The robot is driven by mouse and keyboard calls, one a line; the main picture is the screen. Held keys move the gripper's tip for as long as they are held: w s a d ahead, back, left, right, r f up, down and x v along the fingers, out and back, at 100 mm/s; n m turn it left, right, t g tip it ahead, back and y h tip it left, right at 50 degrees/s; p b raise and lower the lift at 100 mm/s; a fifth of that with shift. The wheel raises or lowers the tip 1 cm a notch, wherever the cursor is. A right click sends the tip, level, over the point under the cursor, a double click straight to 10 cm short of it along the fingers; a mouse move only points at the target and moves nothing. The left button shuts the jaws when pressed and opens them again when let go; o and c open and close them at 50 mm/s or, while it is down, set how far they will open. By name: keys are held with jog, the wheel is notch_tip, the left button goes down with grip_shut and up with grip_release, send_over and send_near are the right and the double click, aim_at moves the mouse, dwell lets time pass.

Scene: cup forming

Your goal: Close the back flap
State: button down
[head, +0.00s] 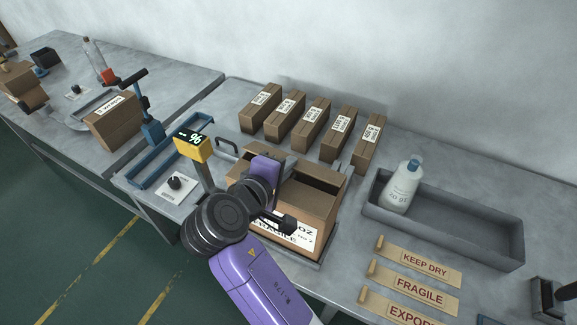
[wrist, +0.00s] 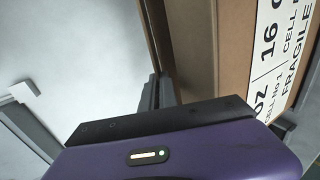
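The large open cardboard box (head: 312,205) stands on the bench at the centre of the head view, with its dark inside partly showing. Its printed label side also shows at the right of the wrist view (wrist: 232,50). My arm covers its left part, so I cannot tell clearly how the back flap stands. My gripper (head: 284,222) is at the box's near left side in the head view. In the wrist view its dark fingertips (wrist: 157,92) are close together, beside a brown cardboard edge (wrist: 160,40). I see nothing held, and cannot tell whether they touch the cardboard.
Several narrow closed boxes (head: 312,124) stand in a row behind. A grey tray (head: 455,232) with a white bottle (head: 402,187) is at the right, near label strips (head: 420,262). A yellow display (head: 194,146) on a post stands left of the box.

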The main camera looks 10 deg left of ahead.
jog(key=shift+s+f+t, duration=0.1)
jog(key=shift+f+t, duration=0.15)
jog(key=shift+t, duration=0.15)
jog(key=c, duration=1.6)
grip_release()
jog(key=shift+c, duration=0.2)
